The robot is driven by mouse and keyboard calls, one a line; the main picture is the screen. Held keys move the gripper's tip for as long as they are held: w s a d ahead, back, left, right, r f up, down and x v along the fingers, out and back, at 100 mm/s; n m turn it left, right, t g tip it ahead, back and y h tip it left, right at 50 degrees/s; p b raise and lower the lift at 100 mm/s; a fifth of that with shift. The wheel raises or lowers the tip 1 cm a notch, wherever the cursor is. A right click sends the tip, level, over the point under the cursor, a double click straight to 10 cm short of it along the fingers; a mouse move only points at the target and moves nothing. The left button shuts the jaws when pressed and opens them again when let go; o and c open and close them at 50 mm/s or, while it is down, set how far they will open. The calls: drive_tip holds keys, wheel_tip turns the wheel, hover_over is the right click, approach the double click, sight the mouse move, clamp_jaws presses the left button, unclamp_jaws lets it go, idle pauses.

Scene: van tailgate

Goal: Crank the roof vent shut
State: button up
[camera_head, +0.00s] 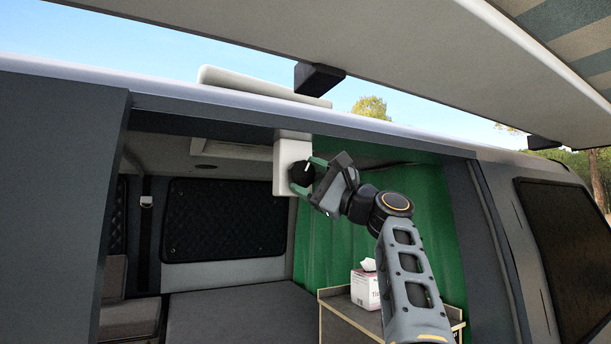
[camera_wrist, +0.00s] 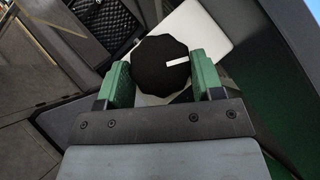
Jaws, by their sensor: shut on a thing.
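The crank is a black, many-sided knob (camera_head: 302,173) with a white mark, on a white housing (camera_head: 284,152) under the van's roof edge. My gripper (camera_head: 306,175) reaches it from the right, its green fingers shut on the knob from both sides. In the wrist view the knob (camera_wrist: 160,66) sits between the fingers, its white mark pointing right. The roof vent (camera_head: 265,86) shows from outside as a flat white lid on the roof, low along the roof line; I cannot tell whether it is fully down. A pale frame (camera_head: 240,150) shows in the ceiling inside.
An awning (camera_head: 400,50) hangs above on dark brackets (camera_head: 318,78). A green curtain (camera_head: 350,235) hangs behind the gripper. Free space lies over the grey bed (camera_head: 235,315).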

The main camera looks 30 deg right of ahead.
drive_tip(key=shift+s+r+n, duration=0.15)
drive_tip(key=shift+r+n, duration=0.15)
drive_tip(key=o, duration=0.9)
drive_tip(key=shift+d+f, duration=0.15)
drive_tip(key=b+v, duration=0.5)
drive_tip(key=v, duration=0.8)
drive_tip(key=shift+d+b, duration=0.35)
drive_tip(key=shift+s, duration=0.1)
